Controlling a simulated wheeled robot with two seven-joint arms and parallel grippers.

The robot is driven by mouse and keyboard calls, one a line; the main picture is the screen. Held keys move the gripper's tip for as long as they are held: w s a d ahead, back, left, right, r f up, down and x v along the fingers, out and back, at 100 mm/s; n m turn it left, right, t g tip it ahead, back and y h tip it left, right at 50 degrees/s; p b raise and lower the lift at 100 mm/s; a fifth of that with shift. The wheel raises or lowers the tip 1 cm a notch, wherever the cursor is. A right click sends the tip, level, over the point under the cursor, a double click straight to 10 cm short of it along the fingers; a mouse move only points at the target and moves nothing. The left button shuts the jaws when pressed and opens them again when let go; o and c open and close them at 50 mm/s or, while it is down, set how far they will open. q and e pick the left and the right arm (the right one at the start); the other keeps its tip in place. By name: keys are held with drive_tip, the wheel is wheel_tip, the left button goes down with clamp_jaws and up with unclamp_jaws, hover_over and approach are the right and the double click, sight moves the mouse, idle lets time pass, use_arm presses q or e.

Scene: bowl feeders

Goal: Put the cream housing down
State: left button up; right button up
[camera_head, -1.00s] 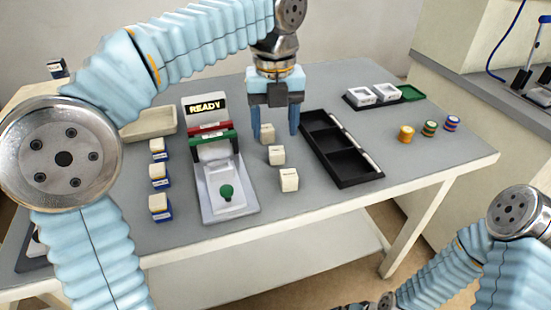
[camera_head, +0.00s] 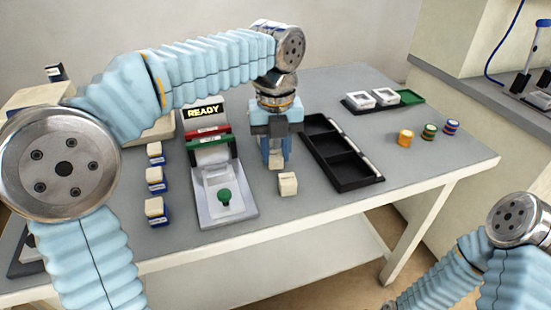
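My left gripper (camera_head: 276,161) points down over the grey table, with its blue fingers close together on either side of a small cream housing (camera_head: 276,164). It appears shut on this housing, which is low at the table; I cannot tell whether it touches the surface. Another cream housing (camera_head: 288,184) stands apart on the table, just nearer to me. A third cream block, seen earlier farther back, is hidden now behind the gripper. My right gripper is out of view; only part of my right arm shows at the lower right.
A fixture with a READY sign (camera_head: 203,110) and green knob stands left of the gripper. Several cream-topped blue blocks (camera_head: 155,180) line up left of it. A black compartment tray (camera_head: 345,170) lies close on the right. Coloured round stacks (camera_head: 405,138) stand farther right.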

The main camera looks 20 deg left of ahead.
use_arm(q)
clamp_jaws()
drive_tip(key=shift+r, duration=0.1)
